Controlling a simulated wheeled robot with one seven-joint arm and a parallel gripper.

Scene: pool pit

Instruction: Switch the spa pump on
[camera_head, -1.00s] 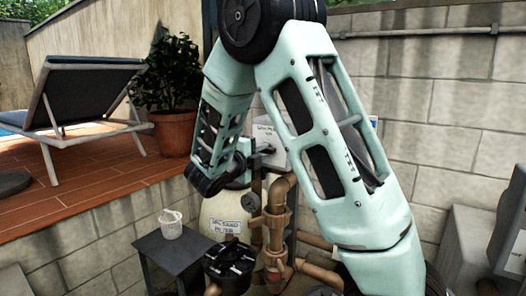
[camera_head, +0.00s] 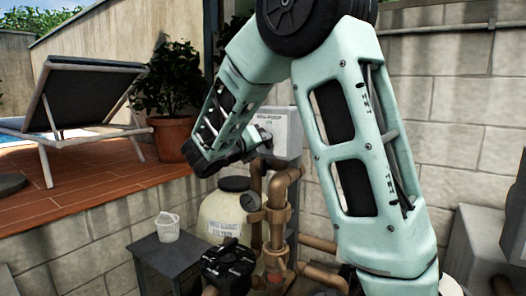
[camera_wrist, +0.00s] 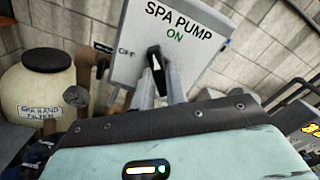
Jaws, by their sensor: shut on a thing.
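The grey spa pump switch box (camera_wrist: 205,60) fills the top of the wrist view, marked SPA PUMP, with ON in green at right and OFF at left. Its black switch handle (camera_wrist: 155,62) has a pale line and its upper end lies between the two words. My gripper (camera_wrist: 160,92) is shut on the handle; its grey fingers stand on either side of the lower part. In the head view the box (camera_head: 282,132) is on the wall behind the pipes, and my gripper (camera_head: 262,142) is at its left front, partly hidden.
A cream sand filter (camera_head: 222,215) stands below, beside brown pipes (camera_head: 277,225) and a black-lidded pump (camera_head: 228,262). A white basket (camera_head: 167,226) sits on a dark side table (camera_head: 170,255). The block wall (camera_head: 460,120) is close behind.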

